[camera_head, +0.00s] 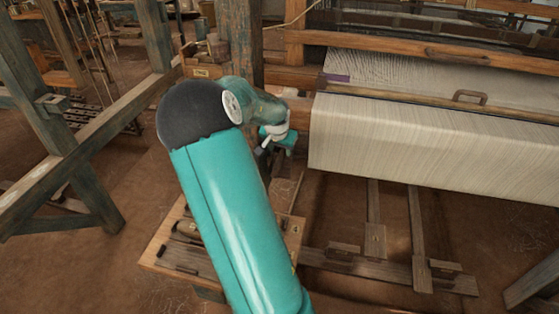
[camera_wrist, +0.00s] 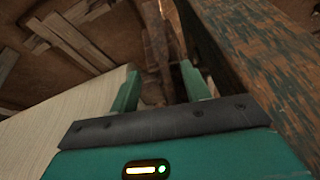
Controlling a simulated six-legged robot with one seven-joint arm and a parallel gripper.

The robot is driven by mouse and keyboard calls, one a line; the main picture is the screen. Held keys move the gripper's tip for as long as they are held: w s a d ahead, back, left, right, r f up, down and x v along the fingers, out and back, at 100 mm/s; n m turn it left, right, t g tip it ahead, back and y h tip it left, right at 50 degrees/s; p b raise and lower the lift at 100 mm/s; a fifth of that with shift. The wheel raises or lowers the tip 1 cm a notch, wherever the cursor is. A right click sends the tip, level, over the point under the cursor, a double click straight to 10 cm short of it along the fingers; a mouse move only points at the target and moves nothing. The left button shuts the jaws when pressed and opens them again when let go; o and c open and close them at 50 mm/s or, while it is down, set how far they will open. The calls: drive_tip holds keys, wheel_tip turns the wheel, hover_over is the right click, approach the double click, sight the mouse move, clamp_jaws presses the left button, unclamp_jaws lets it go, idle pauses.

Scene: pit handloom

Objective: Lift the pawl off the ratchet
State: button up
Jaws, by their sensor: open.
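My gripper (camera_head: 278,138) is at the left end of the cloth roll, beside the loom's post, partly covered by my own arm in the head view. In the wrist view my gripper (camera_wrist: 160,85) has its two green fingers apart, with nothing clearly held between them. Brown, worn parts show beyond and between the fingertips, too dark to tell apart. I cannot make out the pawl or the ratchet for certain in either view. The cloth roll (camera_head: 420,140), wrapped in pale cloth, lies right of the gripper; its cloth (camera_wrist: 70,125) is left of the fingers in the wrist view.
A worn wooden post (camera_head: 243,45) stands close to the gripper; a weathered beam (camera_wrist: 250,65) runs along the right in the wrist view. A wooden tray (camera_head: 160,252) with small items lies below my arm. Treadles (camera_head: 418,240) lie under the cloth. Another timber frame (camera_head: 50,130) stands left.

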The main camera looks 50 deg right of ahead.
sight(280, 158)
drive_tip(key=x, duration=0.8)
drive_tip(key=shift+w+f, duration=0.2)
drive_tip(key=shift+f, duration=0.05)
drive_tip(key=shift+c, duration=0.2)
